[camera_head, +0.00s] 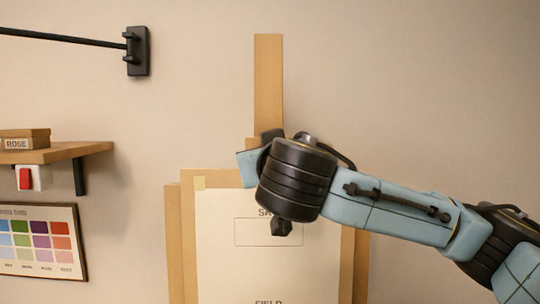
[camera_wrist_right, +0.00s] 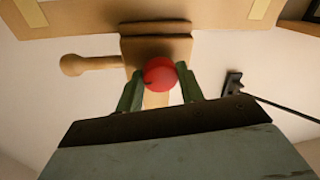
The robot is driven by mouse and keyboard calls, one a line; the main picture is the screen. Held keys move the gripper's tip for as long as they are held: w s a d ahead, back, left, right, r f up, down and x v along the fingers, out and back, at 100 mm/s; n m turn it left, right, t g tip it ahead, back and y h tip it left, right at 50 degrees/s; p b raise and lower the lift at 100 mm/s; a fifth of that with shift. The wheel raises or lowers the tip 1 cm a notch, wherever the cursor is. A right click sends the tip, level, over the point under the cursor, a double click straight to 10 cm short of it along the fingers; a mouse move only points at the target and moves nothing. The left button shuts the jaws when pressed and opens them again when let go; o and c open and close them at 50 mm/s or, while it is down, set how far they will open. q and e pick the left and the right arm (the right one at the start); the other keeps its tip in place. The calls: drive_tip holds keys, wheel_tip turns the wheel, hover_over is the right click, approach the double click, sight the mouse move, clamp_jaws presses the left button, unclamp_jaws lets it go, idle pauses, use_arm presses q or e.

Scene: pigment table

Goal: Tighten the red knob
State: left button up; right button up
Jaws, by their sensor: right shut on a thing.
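The red knob (camera_wrist_right: 160,75) shows in the right wrist view as a round red ball in front of a wooden clamp block (camera_wrist_right: 156,48) on the easel. My right gripper (camera_wrist_right: 160,88) has one green finger on each side of the knob and is shut on it. In the head view my right arm reaches in from the right to the top of the easel board and hides the knob and the gripper's fingertips. My left gripper is in neither view.
The wooden easel mast (camera_head: 268,85) rises behind my wrist, above a pale sheet (camera_head: 225,240) on a board. A wooden peg (camera_wrist_right: 90,64) sticks out beside the clamp. At the left are a shelf (camera_head: 75,152), a red switch (camera_head: 25,179), a colour chart (camera_head: 40,241) and a black wall bracket (camera_head: 138,51).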

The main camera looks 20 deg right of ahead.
drive_tip(key=shift+r+n+g, duration=0.1)
drive_tip(key=shift+n+g, duration=0.45)
drive_tip(key=shift+n, duration=3.25)
drive_tip(key=shift+r+n+g, duration=0.1)
drive_tip(key=shift+n+g, duration=0.45)
drive_tip(key=shift+n, duration=3.25)
drive_tip(key=shift+f, duration=0.1)
drive_tip(key=o, duration=1)
drive_tip(key=shift+a, duration=0.1)
